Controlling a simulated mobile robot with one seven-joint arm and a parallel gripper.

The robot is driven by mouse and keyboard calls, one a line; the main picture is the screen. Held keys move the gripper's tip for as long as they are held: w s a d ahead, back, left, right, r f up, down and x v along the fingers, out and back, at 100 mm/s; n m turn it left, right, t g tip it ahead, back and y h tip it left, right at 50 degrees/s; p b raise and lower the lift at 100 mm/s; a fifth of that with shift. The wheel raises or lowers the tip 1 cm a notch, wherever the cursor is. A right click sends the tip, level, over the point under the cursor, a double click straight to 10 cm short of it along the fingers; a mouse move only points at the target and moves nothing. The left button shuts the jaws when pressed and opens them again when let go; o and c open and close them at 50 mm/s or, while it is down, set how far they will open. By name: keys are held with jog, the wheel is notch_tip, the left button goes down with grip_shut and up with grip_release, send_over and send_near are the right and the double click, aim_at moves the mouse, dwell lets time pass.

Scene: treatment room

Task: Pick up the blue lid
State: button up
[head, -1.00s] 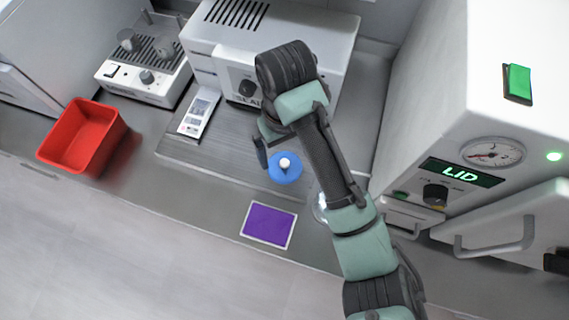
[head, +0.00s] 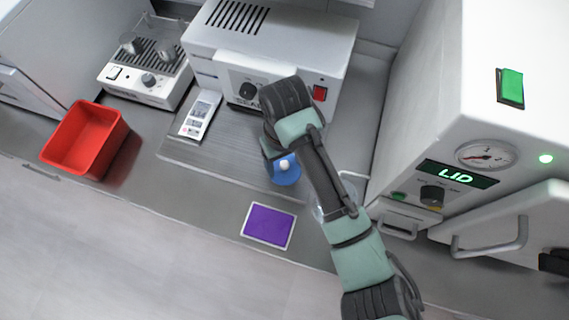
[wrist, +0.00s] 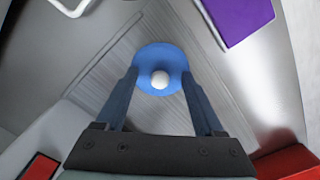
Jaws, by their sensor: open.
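The blue lid (head: 287,173) is a round disc with a white ball knob on top. In the head view it lies on the counter area in front of the sealing machine, partly hidden by my arm. In the wrist view the blue lid (wrist: 160,60) is ahead of my gripper (wrist: 160,75). The two fingers are apart, one on each side of the white knob (wrist: 160,79), and appear over the lid's near edge. Nothing is held. In the head view my gripper (head: 268,158) is just left of the lid, mostly hidden by my wrist; the height gap cannot be told.
A purple square (head: 268,226) lies in front of the lid. A red bin (head: 85,140) stands at left. A sealing machine (head: 262,62) is behind, with a pouch (head: 200,115) beside it. A large white machine reading "LID" (head: 459,174) stands at right.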

jog(key=shift+s+f, duration=0.1)
jog(key=c, duration=0.7)
jog(key=shift+s, duration=0.1)
grip_shut()
